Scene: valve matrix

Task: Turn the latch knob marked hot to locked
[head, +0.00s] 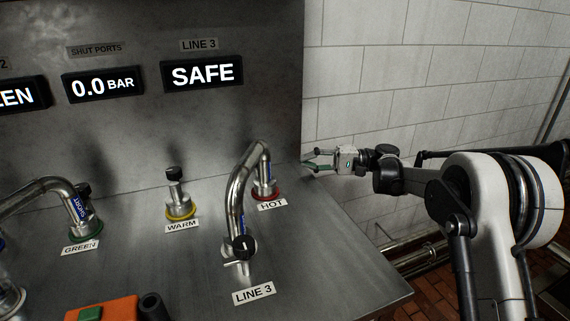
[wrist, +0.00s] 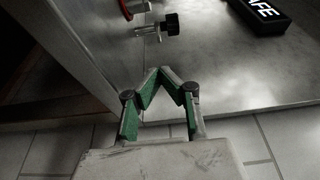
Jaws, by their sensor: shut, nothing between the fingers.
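The port marked HOT (head: 272,205) has a red ring (head: 265,191) on the steel bench at the right. The end of a curved steel pipe (head: 240,180) stands on it and hides its back side. No latch knob shows clearly there in the head view. My gripper (head: 305,161) is to the right of this port, apart from it, fingers pointing left. In the wrist view its fingertips (wrist: 157,71) meet and hold nothing. Beyond them are a black-capped metal knob (wrist: 167,26) and part of a red ring (wrist: 127,9). I cannot tell whether this knob belongs to HOT or WARM.
A black-capped knob on a yellow ring stands at WARM (head: 181,226). A black knob (head: 241,248) is at the LINE 3 end of the pipe. Displays read SAFE (head: 202,72) and 0.0 BAR (head: 103,85). The steel back panel (head: 150,130) rises behind the ports.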

